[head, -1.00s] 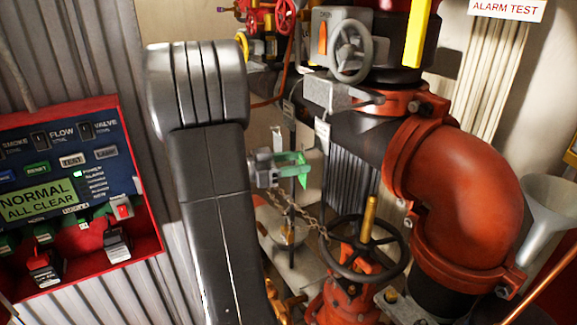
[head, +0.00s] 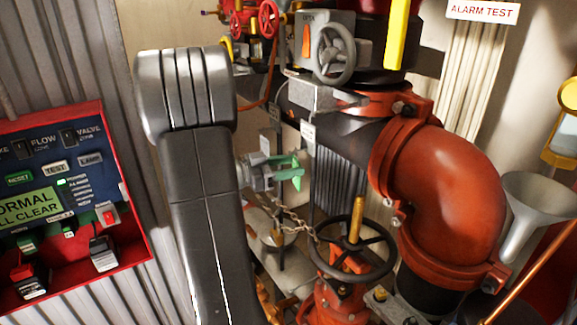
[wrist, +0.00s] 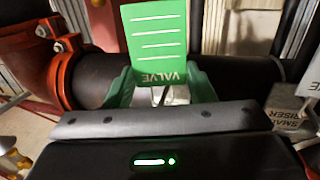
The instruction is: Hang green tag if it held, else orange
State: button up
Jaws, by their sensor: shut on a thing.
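The green tag (wrist: 157,35) with white lines and the word VALVE, upside down, stands in the wrist view. My gripper (wrist: 160,90) is shut on its lower end with green fingers on both sides. In the head view my gripper (head: 288,172) hangs in the air left of the red pipe elbow, above a handwheel valve with a chain. There I cannot separate the tag from the green fingers. The alarm panel's display (head: 28,204) reads NORMAL ALL CLEAR. I cannot make out an orange tag for certain.
The red pipe elbow (head: 447,190) and the black handwheel (head: 352,250) with a yellow stem stand right of my gripper. A chain (head: 290,222) hangs below it. A grey handwheel (head: 332,52) is above. A funnel (head: 530,205) stands at the right. My arm covers the middle left.

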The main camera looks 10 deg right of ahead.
jog(key=o, duration=1)
jog(key=shift+a, duration=0.1)
jog(key=s+a+b, duration=0.1)
jog(key=a+b, duration=0.1)
jog(key=a, duration=0.9)
jog(key=shift+a, duration=0.4)
